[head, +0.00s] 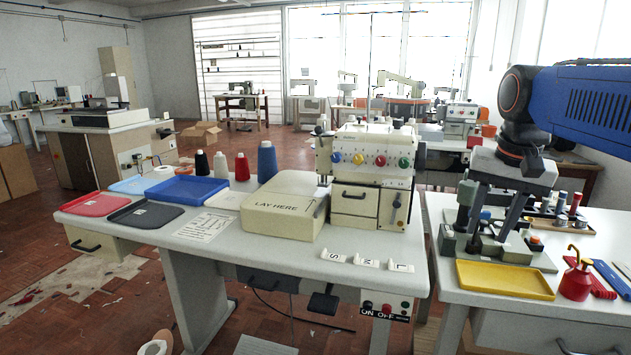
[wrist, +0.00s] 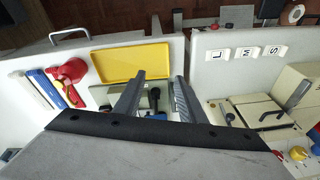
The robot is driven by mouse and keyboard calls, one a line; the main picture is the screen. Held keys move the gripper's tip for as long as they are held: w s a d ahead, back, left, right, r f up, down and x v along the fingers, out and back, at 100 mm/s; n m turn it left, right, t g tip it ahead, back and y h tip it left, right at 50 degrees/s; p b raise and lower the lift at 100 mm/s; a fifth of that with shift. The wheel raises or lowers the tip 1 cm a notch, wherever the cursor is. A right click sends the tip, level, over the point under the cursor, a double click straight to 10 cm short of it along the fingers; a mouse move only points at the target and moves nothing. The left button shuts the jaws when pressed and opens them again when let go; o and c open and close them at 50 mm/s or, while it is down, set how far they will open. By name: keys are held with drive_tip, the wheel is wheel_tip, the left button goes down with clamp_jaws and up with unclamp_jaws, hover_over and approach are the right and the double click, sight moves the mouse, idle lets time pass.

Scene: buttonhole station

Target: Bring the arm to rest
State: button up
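My gripper (head: 490,230) hangs at the right in the head view, below my blue arm, pointing down over the right-hand table (head: 440,212). Its two grey fingers are apart, and nothing shows between them. In the wrist view my gripper (wrist: 157,76) also shows open, with the fingers spread over a small grey-green fixture (wrist: 105,96) behind the yellow tray (head: 505,280). In the head view the fingers overlap the fixture, so I cannot tell the exact gap above it.
A red oil can (head: 577,281) and blue-handled tool (head: 611,279) lie right of the yellow tray. The left table (head: 215,243) carries the sewing machine (head: 372,165), a "LAY HERE" block (head: 284,207), trays and thread cones. A narrow gap separates the tables.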

drive_tip(key=s+a+f+n+t, duration=0.1)
drive_tip(key=s+a+f+n, duration=0.1)
drive_tip(key=s+f, duration=0.5)
drive_tip(key=s+a+f+n+t, duration=0.1)
drive_tip(key=s+f+n, duration=0.3)
drive_tip(key=s+f, duration=0.4)
wheel_tip(320, 180, down, 4)
drive_tip(key=shift+s+a+f, duration=0.25)
drive_tip(key=shift+a, duration=0.6)
